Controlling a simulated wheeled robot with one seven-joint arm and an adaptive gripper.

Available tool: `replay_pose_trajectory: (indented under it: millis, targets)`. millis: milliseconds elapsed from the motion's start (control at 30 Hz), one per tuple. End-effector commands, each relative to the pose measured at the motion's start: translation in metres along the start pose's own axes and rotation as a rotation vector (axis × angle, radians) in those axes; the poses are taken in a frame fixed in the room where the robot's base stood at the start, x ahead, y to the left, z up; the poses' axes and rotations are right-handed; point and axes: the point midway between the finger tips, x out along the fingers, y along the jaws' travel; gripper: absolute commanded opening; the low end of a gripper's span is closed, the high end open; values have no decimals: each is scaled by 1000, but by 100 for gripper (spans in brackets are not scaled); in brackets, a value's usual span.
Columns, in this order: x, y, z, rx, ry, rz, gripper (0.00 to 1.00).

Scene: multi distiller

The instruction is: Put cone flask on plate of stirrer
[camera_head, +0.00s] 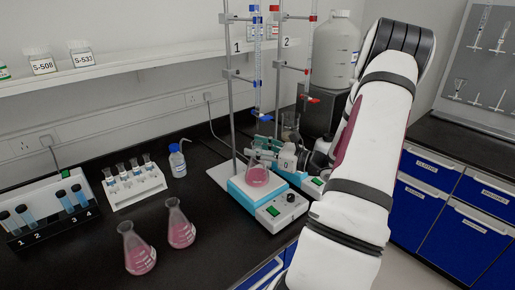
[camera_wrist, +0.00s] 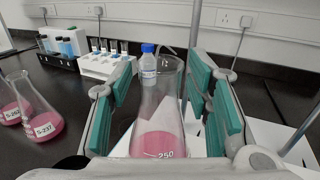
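A cone flask with pink liquid (camera_head: 257,177) stands upright at the blue-and-white stirrer (camera_head: 243,190) under burette 1, and its base appears to rest on the white plate. In the wrist view the same flask (camera_wrist: 160,130), marked 250, is between the teal finger pads of my gripper (camera_wrist: 163,85). The pads look spread, with a gap to the flask's neck on the left and a narrower one on the right. In the head view my gripper (camera_head: 264,149) reaches in from the right around the flask's upper part, partly hiding it.
Two other pink flasks (camera_head: 139,252) (camera_head: 180,228) stand on the black bench at front left. A blue-capped bottle (camera_head: 178,163), a vial rack (camera_head: 136,190) and a tube rack (camera_head: 52,220) are behind. Burette stands (camera_head: 231,80) rise close to my gripper. A second stirrer (camera_head: 312,184) is to the right.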

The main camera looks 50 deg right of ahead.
Motion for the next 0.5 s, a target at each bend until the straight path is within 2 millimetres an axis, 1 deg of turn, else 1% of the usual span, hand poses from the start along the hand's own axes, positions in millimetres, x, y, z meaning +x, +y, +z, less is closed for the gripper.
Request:
replay_pose_trajectory:
  millis: [200, 300, 433, 500]
  targets:
    - [0, 0, 0, 0, 0, 0, 46]
    - [0, 0, 5, -1, 0, 0, 46]
    - [-16, -1, 3, -1, 1, -2, 46]
    - [-29, -1, 3, -1, 1, -4, 46]
